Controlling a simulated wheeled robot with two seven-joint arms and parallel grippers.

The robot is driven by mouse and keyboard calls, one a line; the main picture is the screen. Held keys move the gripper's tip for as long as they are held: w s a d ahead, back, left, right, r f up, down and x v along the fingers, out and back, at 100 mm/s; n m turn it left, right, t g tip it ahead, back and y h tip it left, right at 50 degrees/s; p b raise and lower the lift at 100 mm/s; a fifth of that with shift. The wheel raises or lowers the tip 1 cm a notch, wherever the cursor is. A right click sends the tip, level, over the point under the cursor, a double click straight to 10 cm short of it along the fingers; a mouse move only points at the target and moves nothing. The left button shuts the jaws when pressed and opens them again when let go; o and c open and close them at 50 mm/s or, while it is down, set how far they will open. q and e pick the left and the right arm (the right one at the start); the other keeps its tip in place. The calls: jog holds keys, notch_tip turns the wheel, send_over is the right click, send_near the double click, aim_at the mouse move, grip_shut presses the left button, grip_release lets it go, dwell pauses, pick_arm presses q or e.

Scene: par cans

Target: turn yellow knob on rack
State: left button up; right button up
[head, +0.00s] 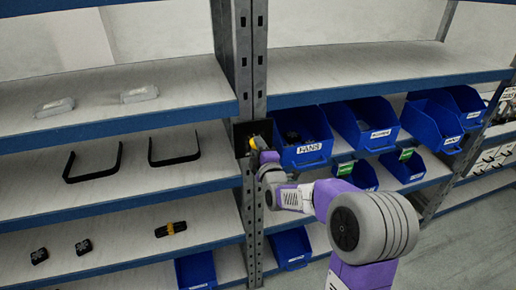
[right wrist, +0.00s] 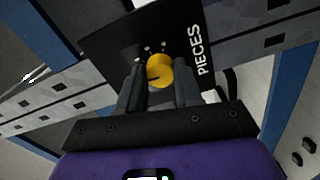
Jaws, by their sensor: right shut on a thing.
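The yellow knob (right wrist: 160,70) sits on a black panel (right wrist: 118,47) lettered "PIECES" in the right wrist view. In the head view the knob (head: 257,142) shows small on the rack's upright post, partly hidden by my gripper. My right gripper (right wrist: 159,84) is shut on the knob, with one dark finger on each side of it. In the head view my right gripper (head: 262,152) reaches the panel from the lower right. My left gripper is in neither view.
The grey post (head: 252,60) stands between two shelf bays. Blue bins (head: 303,136), one marked "FANS", sit just right of the knob. Black handles (head: 175,150) lie on the left shelf. Green-tagged bins (head: 402,167) are below right. Grey floor (head: 468,232) is clear at the right.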

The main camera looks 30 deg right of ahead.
dwell(0.3)
jog(key=o, duration=1)
jog(key=shift+o, duration=0.2)
jog(key=v, duration=0.7)
jog(key=shift+s, duration=0.3)
jog(key=shift+a, duration=0.1)
